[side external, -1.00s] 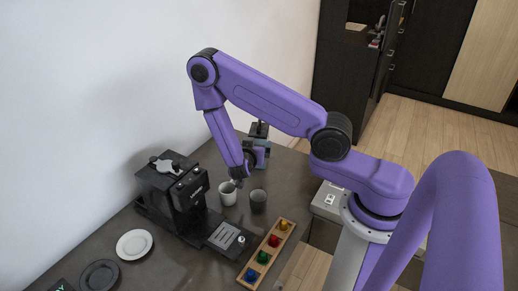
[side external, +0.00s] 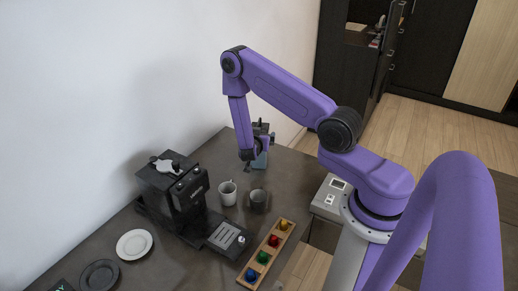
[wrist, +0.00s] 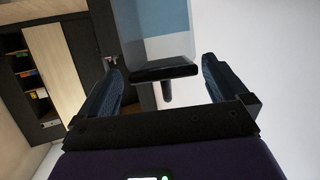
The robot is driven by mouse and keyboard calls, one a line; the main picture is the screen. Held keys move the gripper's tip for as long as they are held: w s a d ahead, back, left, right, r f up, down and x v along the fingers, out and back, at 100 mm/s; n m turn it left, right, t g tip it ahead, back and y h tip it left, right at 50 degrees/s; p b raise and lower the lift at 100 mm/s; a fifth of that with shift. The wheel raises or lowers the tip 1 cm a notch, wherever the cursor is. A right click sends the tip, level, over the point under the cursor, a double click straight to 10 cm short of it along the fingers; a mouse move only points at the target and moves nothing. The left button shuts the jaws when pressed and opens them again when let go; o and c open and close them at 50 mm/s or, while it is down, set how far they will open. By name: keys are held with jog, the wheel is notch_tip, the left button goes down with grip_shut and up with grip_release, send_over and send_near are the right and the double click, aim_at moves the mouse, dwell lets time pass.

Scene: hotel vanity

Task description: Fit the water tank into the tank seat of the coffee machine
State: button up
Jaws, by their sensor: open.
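The water tank (wrist: 155,38) is a clear, bluish box with a black base and a short dark peg. In the wrist view it lies between and beyond the fingertips, with clear gaps to both fingers. My gripper (wrist: 162,70) is open. In the side view my gripper (side external: 262,137) is at the back of the counter, and a small blue-grey part of the tank (side external: 260,161) shows below it; the arm hides the rest. The black coffee machine (side external: 172,188) stands apart at the left, by the wall. Its tank seat cannot be made out.
A white mug (side external: 228,193) and a grey cup (side external: 258,201) stand between machine and gripper. A wooden rack (side external: 266,255) with coloured pieces lies in front. A white plate (side external: 134,244) and a dark plate (side external: 99,275) lie at left. The counter behind the mug is clear.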

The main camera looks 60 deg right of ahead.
jog(key=shift+x, duration=2.55)
jog(key=shift+w+r, duration=0.1)
jog(key=shift+w, duration=0.1)
grip_shut()
